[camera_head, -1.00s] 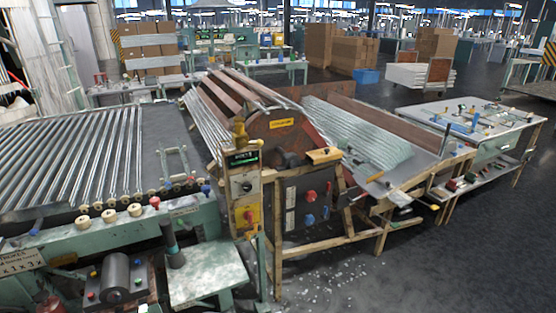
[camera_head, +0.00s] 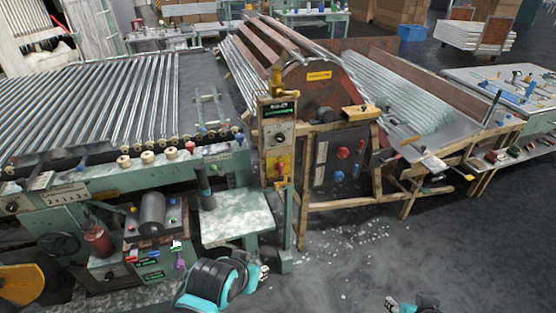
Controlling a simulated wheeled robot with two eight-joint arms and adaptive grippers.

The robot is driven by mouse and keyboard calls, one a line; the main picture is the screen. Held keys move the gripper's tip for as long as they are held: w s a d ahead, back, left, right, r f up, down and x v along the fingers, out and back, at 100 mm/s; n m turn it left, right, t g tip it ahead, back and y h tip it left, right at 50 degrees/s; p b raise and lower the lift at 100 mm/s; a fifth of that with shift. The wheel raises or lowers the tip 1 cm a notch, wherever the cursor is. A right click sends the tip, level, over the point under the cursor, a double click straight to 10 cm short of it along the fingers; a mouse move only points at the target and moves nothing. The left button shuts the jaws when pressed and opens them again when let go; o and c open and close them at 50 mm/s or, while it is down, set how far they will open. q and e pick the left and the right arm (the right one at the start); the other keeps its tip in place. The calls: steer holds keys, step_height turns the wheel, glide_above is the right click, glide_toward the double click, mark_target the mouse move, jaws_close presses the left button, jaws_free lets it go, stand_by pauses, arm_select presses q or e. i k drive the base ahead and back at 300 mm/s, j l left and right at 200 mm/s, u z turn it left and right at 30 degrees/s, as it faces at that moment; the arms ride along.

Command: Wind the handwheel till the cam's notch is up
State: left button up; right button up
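A dark spoked wheel (camera_head: 62,245), likely the handwheel, is on the front of the green machine at lower left, beside a red cylinder. A yellow rounded plate (camera_head: 20,284) is cut by the left edge; I cannot tell whether it is the cam, and no notch is clear. My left gripper (camera_head: 263,270) is at bottom centre, well right of the wheel, over the floor and apart from the machine. My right gripper (camera_head: 392,302) is at the bottom edge, over bare floor. Both are too small to tell open from shut.
The green machine (camera_head: 110,182) carries metal rollers and a black drum (camera_head: 152,212). A small pale green table (camera_head: 238,218) stands right of it. A control post (camera_head: 278,150) and wooden frame (camera_head: 345,200) stand behind. Floor at lower right is clear except for white fragments.

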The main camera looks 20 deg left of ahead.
mark_target(57, 249)
steer(key=u, duration=2.4)
